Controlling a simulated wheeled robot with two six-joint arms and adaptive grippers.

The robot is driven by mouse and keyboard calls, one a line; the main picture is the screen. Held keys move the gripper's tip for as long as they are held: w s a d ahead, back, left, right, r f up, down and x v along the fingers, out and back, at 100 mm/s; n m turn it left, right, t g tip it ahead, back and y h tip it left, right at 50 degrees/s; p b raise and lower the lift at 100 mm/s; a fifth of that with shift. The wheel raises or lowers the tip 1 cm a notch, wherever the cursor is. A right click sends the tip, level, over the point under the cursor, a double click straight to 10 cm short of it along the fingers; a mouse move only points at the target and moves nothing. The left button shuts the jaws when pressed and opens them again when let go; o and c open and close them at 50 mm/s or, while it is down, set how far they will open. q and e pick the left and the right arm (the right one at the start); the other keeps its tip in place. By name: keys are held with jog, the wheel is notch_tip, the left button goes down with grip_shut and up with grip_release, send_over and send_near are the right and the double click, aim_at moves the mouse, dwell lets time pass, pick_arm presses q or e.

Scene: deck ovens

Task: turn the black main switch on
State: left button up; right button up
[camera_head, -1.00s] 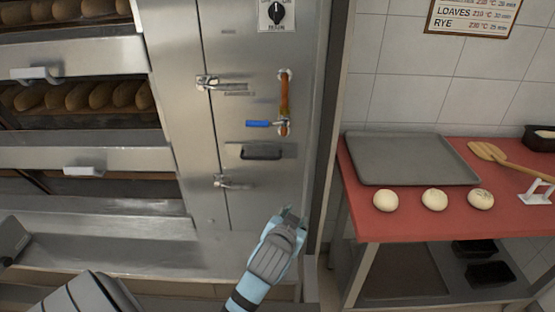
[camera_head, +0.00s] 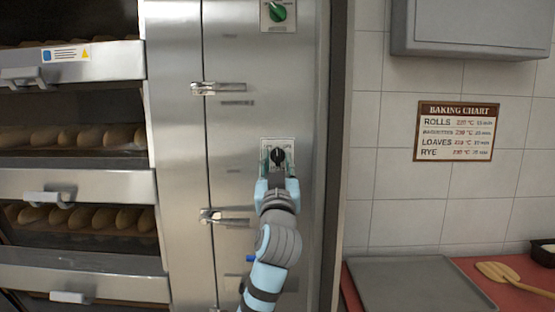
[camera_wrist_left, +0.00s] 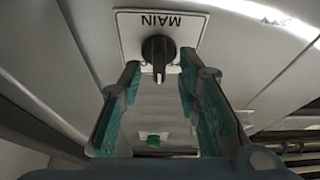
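The black main switch (camera_head: 277,155) is a rotary knob on a pale plate on the oven's steel panel. The plate reads MAIN, upside down, in the left wrist view, where the black knob (camera_wrist_left: 158,50) sticks out with its grip bar pointing along the picture's vertical. My left gripper (camera_head: 277,168) is at the switch from below. In the left wrist view its fingers (camera_wrist_left: 160,72) are open, one on each side of the knob's near end, with gaps visible. In the head view the gripper hides the plate's lower part. My right gripper is not in view.
A green knob (camera_head: 277,12) sits higher on the same panel. Metal latches (camera_head: 218,88) are to the left of the switch. Oven decks with loaves (camera_head: 70,137) are at the left. A baking chart (camera_head: 457,131) hangs on the tiled wall, above a red table with a grey tray (camera_head: 415,285).

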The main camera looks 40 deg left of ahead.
pick_arm(q)
jog(key=shift+w+a+r, duration=0.15)
jog(key=shift+w+a, duration=0.1)
jog(key=shift+w, duration=0.1)
grip_shut()
jog(key=shift+r+m+t+h+p, duration=0.15)
jog(key=shift+m+t+h+p, duration=0.4)
jog(key=shift+m+p, duration=0.55)
jog(key=m+h+p, duration=0.1)
jog(key=m+p, duration=0.2)
jog(key=m+h+p, duration=0.2)
jog(key=m+p, duration=0.1)
jog(key=m+t+h+p, duration=0.1)
jog(key=m+p, duration=0.2)
jog(key=m, duration=0.1)
jog(key=shift+s+a+r+h, duration=0.1)
jog(key=shift+r+h, duration=0.05)
jog(key=shift+h, duration=0.1)
jog(key=shift+f+m+h+p, duration=0.2)
jog(key=shift+m+h+p, duration=0.2)
jog(key=shift+m+p, duration=0.45)
grip_release()
